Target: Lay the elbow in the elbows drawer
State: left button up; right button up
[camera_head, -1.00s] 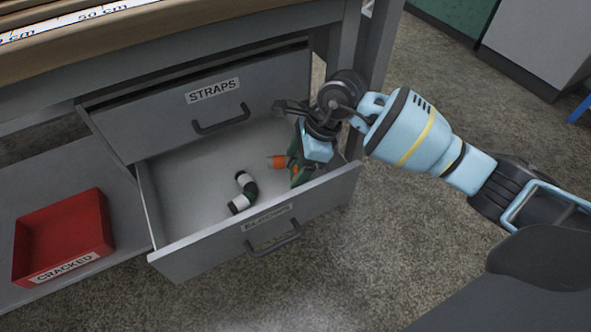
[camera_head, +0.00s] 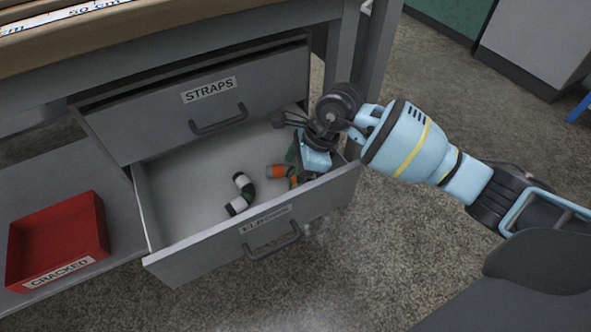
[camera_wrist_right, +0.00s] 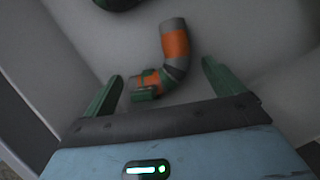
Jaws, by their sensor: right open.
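The elbow with orange bands (camera_head: 277,171) is in the open elbows drawer (camera_head: 190,256), near its right end; my right gripper partly hides it. In the right wrist view the bent grey, orange and green elbow (camera_wrist_right: 177,50) appears to lie on the drawer floor. My right gripper (camera_head: 296,162) reaches down into the drawer above it. Its two green fingers (camera_wrist_right: 160,75) are spread apart, with the elbow's lower end between them and apart from both. A second elbow, black with white bands (camera_head: 243,190), lies left of it. My left gripper is out of view.
The straps drawer (camera_head: 165,125) above is slightly open and overhangs the back of the elbows drawer. A red bin labelled cracked (camera_head: 60,240) sits on the lower shelf at left. The drawer's left half is bare. A table leg stands behind my right wrist.

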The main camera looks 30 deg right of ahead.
jog(key=shift+r, duration=0.1)
jog(key=p+v, duration=0.4)
jog(key=v, duration=0.8)
jog(key=shift+p, duration=0.3)
